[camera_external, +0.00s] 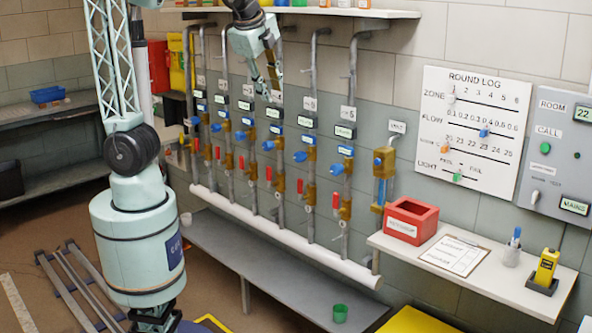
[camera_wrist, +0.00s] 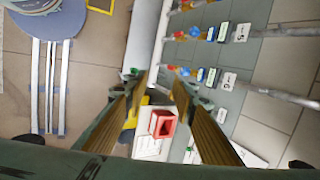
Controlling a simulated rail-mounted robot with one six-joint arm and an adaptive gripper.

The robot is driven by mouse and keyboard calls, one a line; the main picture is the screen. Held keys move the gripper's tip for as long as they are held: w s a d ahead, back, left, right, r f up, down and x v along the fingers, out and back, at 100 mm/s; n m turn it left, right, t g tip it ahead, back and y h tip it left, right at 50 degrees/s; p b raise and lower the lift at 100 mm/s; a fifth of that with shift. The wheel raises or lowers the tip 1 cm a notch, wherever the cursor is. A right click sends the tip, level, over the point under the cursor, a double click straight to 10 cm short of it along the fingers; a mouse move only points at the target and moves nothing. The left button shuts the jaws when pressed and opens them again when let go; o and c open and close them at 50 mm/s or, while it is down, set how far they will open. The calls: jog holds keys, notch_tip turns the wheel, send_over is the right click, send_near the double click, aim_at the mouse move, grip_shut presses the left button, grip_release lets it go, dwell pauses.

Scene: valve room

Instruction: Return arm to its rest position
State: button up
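My gripper (camera_external: 271,93) is raised high in front of the row of valve pipes, below the upper shelf, and its fingers point down. In the wrist view, my gripper (camera_wrist: 160,80) has its two long brown-faced fingers apart, with nothing held between them. The gripper appears clear of the pipes in the outside view, though the exact distance to them cannot be told.
Valve pipes (camera_external: 310,150) with blue and red handles line the wall behind the gripper. An upper shelf (camera_external: 300,12) runs above. A right-hand shelf (camera_external: 480,287) bears a red box (camera_external: 410,221) and a clipboard (camera_external: 455,255). Floor rails (camera_external: 75,285) lie at left.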

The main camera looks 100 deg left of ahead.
jog(key=s+d+f+n+t+h, duration=0.2)
jog(key=s+d+n+h, duration=0.3)
jog(key=s+d, duration=0.8)
jog(key=s+n, duration=0.1)
jog(key=s, duration=0.3)
jog(key=shift+s+d+f+h, duration=0.25)
jog(key=shift+d+f+h, duration=0.05)
jog(key=shift+f, duration=0.1)
jog(key=shift+f, duration=0.15)
dwell(1.3)
